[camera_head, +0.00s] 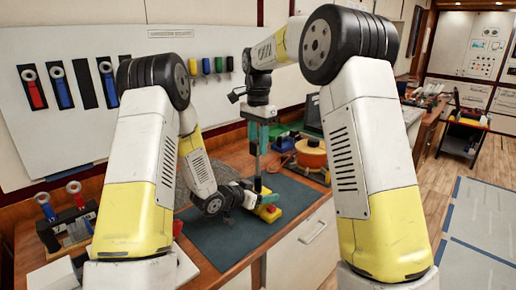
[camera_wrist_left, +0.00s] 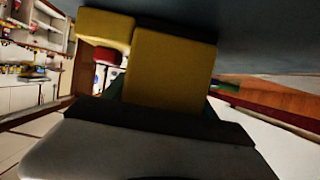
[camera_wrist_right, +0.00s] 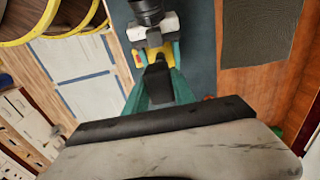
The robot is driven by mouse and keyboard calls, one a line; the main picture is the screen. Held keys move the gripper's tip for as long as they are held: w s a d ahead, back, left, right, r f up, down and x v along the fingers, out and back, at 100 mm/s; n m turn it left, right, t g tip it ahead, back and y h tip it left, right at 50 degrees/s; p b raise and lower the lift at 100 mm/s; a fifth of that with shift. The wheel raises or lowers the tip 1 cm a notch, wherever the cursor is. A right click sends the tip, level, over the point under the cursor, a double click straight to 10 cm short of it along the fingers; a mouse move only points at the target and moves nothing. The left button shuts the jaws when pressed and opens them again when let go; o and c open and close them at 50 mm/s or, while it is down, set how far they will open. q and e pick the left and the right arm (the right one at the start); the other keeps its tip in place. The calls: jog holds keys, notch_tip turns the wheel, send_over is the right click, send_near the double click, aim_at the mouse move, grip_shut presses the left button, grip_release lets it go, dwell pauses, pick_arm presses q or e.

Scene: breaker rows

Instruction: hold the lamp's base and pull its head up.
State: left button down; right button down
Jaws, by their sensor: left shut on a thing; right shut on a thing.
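The lamp's yellow base (camera_head: 270,212) sits on the dark mat. My left gripper (camera_head: 258,196) is low beside it and shut on it; the yellow block (camera_wrist_left: 170,70) fills the left wrist view in front of the jaws. My right gripper (camera_head: 258,145) points down above the base, its teal fingers shut on a dark piece (camera_wrist_right: 157,82), which looks like the lamp's head. In the right wrist view the yellow base (camera_wrist_right: 163,53) shows beyond that piece, partly covered by the left gripper (camera_wrist_right: 150,28). Whether head and base are apart is hidden by the fingers.
The dark mat (camera_head: 215,245) lies on the wooden bench (camera_head: 235,160). A rack with red and blue-handled tools (camera_head: 65,220) is at left. The mat's front is clear.

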aim_at(258, 140)
pick_arm(q)
jog(key=shift+s+f, duration=0.1)
jog(key=shift+f, duration=0.1)
pick_arm(e)
jog(key=c, duration=1)
grip_release()
jog(key=shift+r, duration=0.1)
jog(key=shift+c, duration=0.2)
jog(key=shift+r, duration=0.1)
notch_tip(258, 140, up, 12)
pick_arm(q)
jog(key=shift+c, duration=1)
grip_release()
jog(key=shift+r, duration=0.1)
jog(key=shift+a, duration=0.1)
